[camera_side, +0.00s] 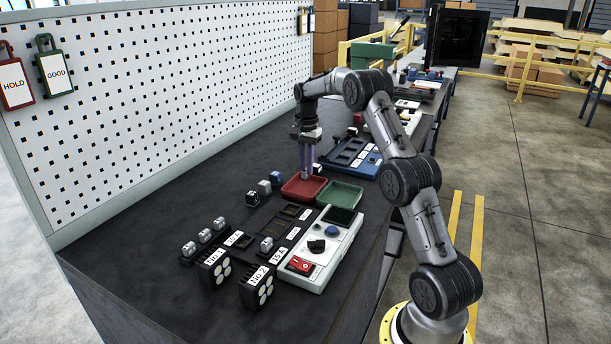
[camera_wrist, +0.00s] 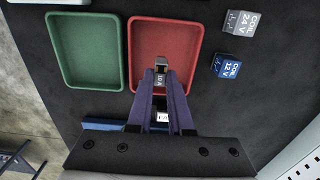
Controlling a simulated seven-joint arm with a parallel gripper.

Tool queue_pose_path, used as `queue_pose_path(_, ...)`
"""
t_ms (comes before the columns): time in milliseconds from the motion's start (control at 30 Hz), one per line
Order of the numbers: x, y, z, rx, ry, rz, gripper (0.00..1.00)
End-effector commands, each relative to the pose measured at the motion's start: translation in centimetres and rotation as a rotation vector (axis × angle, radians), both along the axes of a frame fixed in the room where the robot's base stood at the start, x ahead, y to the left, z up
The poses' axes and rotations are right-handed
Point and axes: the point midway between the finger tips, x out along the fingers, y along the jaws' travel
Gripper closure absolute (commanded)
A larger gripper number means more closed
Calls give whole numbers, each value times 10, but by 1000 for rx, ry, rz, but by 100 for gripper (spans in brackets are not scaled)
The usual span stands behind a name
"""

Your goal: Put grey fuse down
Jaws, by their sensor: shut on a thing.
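My gripper (camera_side: 307,162) points straight down over the red tray (camera_side: 290,194). In the wrist view its two purple fingers (camera_wrist: 160,76) are closed on the grey fuse (camera_wrist: 160,64), a small block with a dark lettered face, partly hidden by the fingers. The fuse is over the lower middle of the red tray (camera_wrist: 196,40). I cannot tell whether it touches the tray floor. The red tray otherwise looks empty. The green tray (camera_side: 339,193) stands right beside it and is empty; it also shows in the wrist view (camera_wrist: 84,50).
A white control unit (camera_side: 318,250), a black socket panel (camera_side: 285,222) and small fuses stand in front. A blue rack (camera_side: 350,155) lies behind. A pegboard (camera_side: 150,90) borders the left.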

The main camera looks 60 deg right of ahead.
Motion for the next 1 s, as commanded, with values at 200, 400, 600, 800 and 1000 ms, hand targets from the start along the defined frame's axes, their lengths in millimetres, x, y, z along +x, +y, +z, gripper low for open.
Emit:
queue_pose_path(200, 4, -3, -20, 2, 2, 0, 100)
queue_pose_path(400, 4, -3, -37, -1, -1, 0, 100)
queue_pose_path(600, 4, -3, -37, -1, -1, 0, 100)
queue_pose_path(800, 4, -3, -40, -1, -1, 0, 71)
queue_pose_path(1000, 4, -3, -40, 0, -1, 0, 52)
